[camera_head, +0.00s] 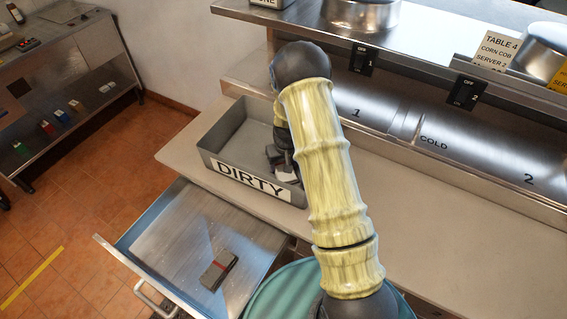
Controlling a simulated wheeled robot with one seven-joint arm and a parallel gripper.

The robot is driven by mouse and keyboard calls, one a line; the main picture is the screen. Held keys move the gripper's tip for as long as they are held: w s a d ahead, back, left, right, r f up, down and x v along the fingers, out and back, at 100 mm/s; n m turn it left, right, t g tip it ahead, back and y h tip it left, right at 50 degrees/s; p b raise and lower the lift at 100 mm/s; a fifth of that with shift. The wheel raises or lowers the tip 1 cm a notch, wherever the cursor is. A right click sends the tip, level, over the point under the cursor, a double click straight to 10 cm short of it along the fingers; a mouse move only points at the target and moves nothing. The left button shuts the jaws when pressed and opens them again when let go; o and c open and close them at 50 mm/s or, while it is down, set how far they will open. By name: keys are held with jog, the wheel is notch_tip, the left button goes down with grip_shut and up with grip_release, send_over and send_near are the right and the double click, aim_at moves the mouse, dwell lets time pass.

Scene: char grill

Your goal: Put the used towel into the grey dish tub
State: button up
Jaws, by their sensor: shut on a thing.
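The grey dish tub (212,160) stands on the counter left of my arm, with a white "DIRTY" label on its front wall. My gripper (284,172) is low inside the right end of the tub, partly hidden by my own arm. It is shut on a small whitish and dark piece, which looks like the used towel (287,177). Most of that piece is hidden, and I cannot tell if it touches the tub's floor.
An open steel drawer (180,235) juts out below the counter, holding a small grey folded item with a red stripe (219,270). A steel shelf (243,12) overhangs the counter behind the tub. The tub's left part is empty.

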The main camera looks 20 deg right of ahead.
jog(key=o, duration=0.9)
jog(key=r, duration=0.4)
jog(key=s+r+b, duration=0.1)
jog(key=r, duration=0.3)
jog(key=r+b, duration=0.1)
jog(key=r, duration=0.3)
jog(key=shift+s, duration=0.4)
jog(key=shift+r, duration=0.1)
jog(key=shift+m+t, duration=0.3)
jog(key=shift+t, duration=0.1)
jog(key=s+r, duration=0.2)
jog(key=s, duration=0.5)
jog(key=s+a+r, duration=0.1)
jog(key=s+r, duration=0.2)
jog(key=s, duration=0.4)
jog(key=s+a+r, duration=0.1)
jog(key=s+r, duration=0.1)
jog(key=s, duration=0.5)
jog(key=shift+s+r, duration=0.1)
jog(key=shift+r, duration=0.15)
